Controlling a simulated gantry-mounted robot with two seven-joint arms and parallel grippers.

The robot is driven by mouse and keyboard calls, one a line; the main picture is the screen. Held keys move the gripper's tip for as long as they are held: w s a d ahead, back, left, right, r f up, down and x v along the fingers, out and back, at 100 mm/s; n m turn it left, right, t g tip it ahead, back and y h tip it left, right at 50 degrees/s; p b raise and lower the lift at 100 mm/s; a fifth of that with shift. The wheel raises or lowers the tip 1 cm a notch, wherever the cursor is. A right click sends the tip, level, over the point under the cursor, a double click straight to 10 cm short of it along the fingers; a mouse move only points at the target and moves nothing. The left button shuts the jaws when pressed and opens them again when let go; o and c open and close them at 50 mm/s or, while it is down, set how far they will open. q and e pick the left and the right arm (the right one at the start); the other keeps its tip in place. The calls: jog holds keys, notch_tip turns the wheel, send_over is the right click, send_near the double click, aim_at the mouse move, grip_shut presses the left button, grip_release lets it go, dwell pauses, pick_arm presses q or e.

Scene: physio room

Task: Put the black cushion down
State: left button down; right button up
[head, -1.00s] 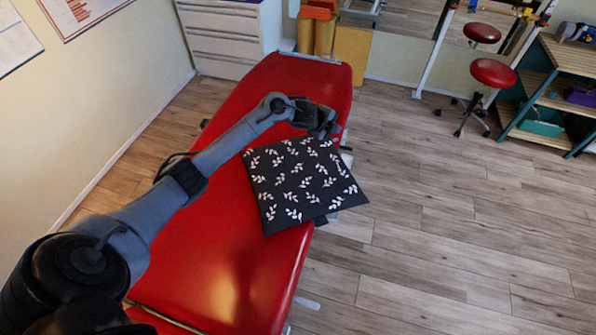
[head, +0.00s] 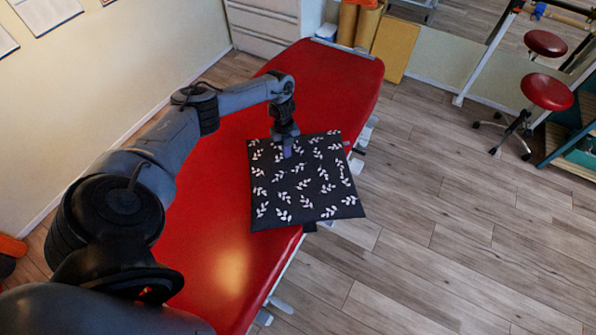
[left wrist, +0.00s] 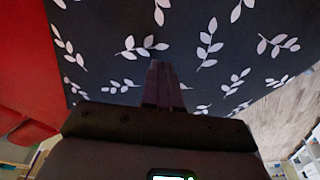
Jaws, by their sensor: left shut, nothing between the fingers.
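The black cushion (head: 305,192) with white leaf sprigs is at the right side of the red treatment table (head: 225,225), and its right part overhangs the table's edge. My left gripper (head: 288,152) points down at the cushion's far part, fingers together and empty. In the left wrist view the cushion (left wrist: 205,28) fills most of the upper picture, with the shut fingers (left wrist: 163,82) in front of it. I cannot tell whether the fingertips touch it. My right gripper is not in view.
White drawers (head: 270,25) and a yellow panel (head: 395,48) stand beyond the table's far end. A red stool (head: 546,92) is at the far right. The wooden floor right of the table is mostly clear.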

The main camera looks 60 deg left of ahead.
aim_at(296, 179)
pick_arm(q)
jog(key=d+p, duration=0.1)
jog(key=d, duration=0.2)
jog(key=s+d+p, duration=0.1)
jog(key=d, duration=0.2)
jog(key=d+p, duration=0.1)
jog(key=d, duration=0.2)
jog(key=shift+s+d+r, duration=0.1)
jog(key=shift+s+d, duration=0.1)
jog(key=shift+d, duration=0.2)
jog(key=shift+f, duration=0.8)
jog(key=shift+a+f, duration=0.1)
jog(key=shift+f, duration=0.05)
